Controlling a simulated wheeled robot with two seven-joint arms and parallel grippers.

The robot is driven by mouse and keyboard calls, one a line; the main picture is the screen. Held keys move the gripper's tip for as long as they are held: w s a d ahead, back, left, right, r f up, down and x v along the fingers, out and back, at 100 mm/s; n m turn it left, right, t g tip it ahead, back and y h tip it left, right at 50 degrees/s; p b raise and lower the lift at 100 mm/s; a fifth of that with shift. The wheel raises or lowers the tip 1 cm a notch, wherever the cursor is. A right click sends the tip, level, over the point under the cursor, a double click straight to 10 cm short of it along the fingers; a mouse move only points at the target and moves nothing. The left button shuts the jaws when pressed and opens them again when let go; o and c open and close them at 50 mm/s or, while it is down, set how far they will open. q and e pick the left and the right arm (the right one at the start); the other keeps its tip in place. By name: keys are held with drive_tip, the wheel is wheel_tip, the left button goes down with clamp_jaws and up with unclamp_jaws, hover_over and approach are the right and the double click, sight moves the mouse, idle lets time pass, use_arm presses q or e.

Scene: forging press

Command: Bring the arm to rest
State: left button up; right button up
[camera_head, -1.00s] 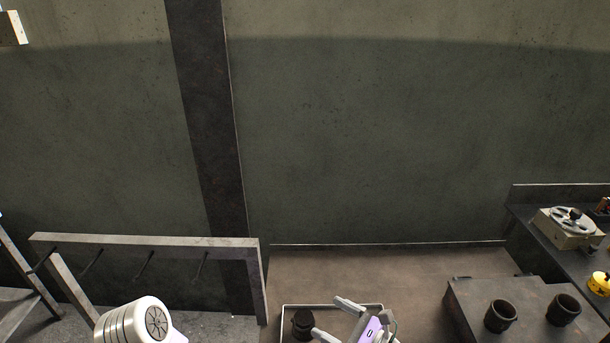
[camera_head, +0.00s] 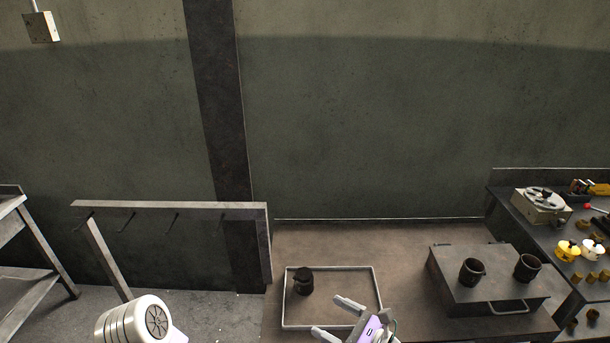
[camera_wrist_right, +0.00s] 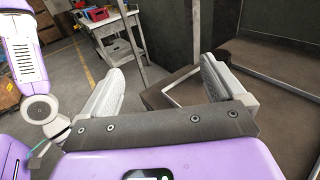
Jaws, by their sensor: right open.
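My right gripper (camera_head: 335,318) shows at the bottom middle of the head view, in front of the near edge of a shallow tray (camera_head: 376,290). Its two pale fingers are apart, with nothing between them. In the right wrist view the open fingers (camera_wrist_right: 165,90) stand wide, and the space between them is empty. A dark cylindrical part (camera_head: 303,281) stands in the tray's far left corner, apart from the gripper. A white, rounded part of my body shows at the lower left of the head view. My left gripper does not show.
A grey block (camera_head: 460,293) with two dark cups (camera_head: 472,271) stands right of the tray on the brown bench (camera_head: 350,245). A dark side table (camera_head: 500,200) holds a dial device (camera_head: 541,204) and yellow parts. A hook rack (camera_head: 170,206) stands at left. A wall rises behind.

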drive_tip(key=s+a+f+n+g+h+b, duration=0.1)
drive_tip(key=s+a+f+n+g, duration=0.25)
drive_tip(key=f, duration=0.35)
drive_tip(key=s+a+f+n+g+h+b, duration=0.1)
drive_tip(key=s+a+f+n+g, duration=0.15)
drive_tip(key=s+f+n, duration=0.35)
drive_tip(key=s+a+f+n+g+h+b, duration=0.1)
drive_tip(key=s+a+f+n+g, duration=0.15)
drive_tip(key=f, duration=0.55)
use_arm(q)
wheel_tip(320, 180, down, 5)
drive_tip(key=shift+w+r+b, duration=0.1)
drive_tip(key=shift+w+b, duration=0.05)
drive_tip(key=shift+b, duration=0.75)
use_arm(e)
drive_tip(key=s+d+f+n+g+h, duration=0.1)
drive_tip(key=s+d+f+n+h, duration=0.5)
drive_tip(key=d+f+n, duration=0.4)
drive_tip(key=shift+s+d+f+h, duration=0.25)
drive_tip(key=shift+d+f+h, duration=0.45)
drive_tip(key=shift+f, duration=0.1)
